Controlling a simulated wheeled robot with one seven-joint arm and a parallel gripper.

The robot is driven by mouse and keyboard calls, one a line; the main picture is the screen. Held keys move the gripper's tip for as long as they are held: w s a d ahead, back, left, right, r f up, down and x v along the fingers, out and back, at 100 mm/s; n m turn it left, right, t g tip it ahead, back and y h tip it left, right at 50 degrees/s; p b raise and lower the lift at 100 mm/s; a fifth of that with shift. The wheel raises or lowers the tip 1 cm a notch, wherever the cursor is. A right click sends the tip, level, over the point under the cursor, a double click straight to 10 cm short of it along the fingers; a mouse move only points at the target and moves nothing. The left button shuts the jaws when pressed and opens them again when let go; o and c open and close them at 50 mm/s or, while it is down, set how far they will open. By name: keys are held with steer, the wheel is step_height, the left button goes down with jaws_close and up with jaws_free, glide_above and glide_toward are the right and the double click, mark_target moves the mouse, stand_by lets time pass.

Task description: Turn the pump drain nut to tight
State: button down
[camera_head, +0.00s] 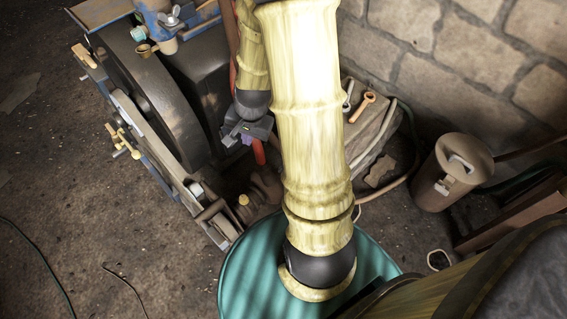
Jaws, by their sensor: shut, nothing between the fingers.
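The engine (165,95) with its dark flywheel and belt drive fills the upper left. Low at its right end is a rusty, pump-like body (266,188) on the ground, with a small yellow fitting (243,200) on it. This fitting may be the drain nut, but it is too small to tell its turn. My gripper (231,137) is dark grey, shut and empty. In the picture it is above the yellow fitting and apart from it, beside the engine's right side. My pale yellow arm hides part of the space right of the pump.
A teal drum (235,285) stands at the bottom centre under my arm. A stone block (375,125) with wrenches (361,106) is right of the arm. The left floor is mostly clear.

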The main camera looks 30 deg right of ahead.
steer(key=s+a+r+n, duration=0.6)
steer(key=s+r+n, duration=0.1)
steer(key=r+n, duration=0.2)
steer(key=shift+s+n+h, duration=0.3)
steer(key=shift+s+n, duration=0.05)
steer(key=shift+n, duration=0.25)
